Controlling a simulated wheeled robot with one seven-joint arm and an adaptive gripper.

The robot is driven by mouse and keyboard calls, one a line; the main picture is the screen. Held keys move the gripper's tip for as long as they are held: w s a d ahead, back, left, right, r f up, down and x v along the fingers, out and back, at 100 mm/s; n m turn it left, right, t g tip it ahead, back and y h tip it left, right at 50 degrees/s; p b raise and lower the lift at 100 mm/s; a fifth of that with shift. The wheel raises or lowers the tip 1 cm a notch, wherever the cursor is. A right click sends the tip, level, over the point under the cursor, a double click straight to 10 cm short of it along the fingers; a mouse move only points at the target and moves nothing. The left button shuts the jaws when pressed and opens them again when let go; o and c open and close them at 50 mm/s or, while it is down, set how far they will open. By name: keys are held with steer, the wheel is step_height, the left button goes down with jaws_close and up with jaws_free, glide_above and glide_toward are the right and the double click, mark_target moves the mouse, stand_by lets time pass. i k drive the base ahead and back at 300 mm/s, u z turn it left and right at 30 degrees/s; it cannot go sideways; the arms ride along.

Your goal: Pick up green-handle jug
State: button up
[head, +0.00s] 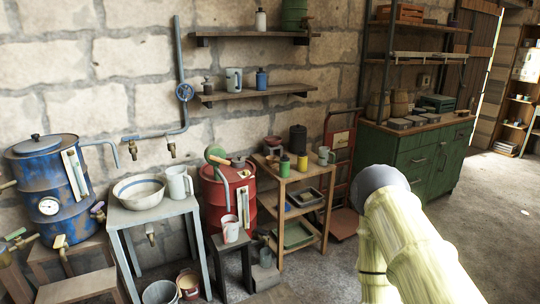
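A small pale jug (324,157) with what looks like a green handle on its right side stands upright at the right end of the wooden cart's top. It is small in the picture, so its details are hard to tell. A larger white jug (179,185) stands on the grey table next to a bowl. A grey jug (233,81) stands on the lower wall shelf. A white and reddish jug (231,231) stands on a low dark stool. My gripper is not in view; only pale links of my arm show at the lower right.
The wooden cart (300,176) also holds green, yellow and dark containers close to the jug. A red drum (214,192) stands to its left, a red hand truck (340,150) and green cabinet (416,160) to its right. Open floor (495,215) lies at right.

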mark_target(324, 153)
steer(key=i, duration=2.5)
steer(key=z, duration=2.9)
steer(key=i, duration=0.65)
steer(key=u, duration=2.75)
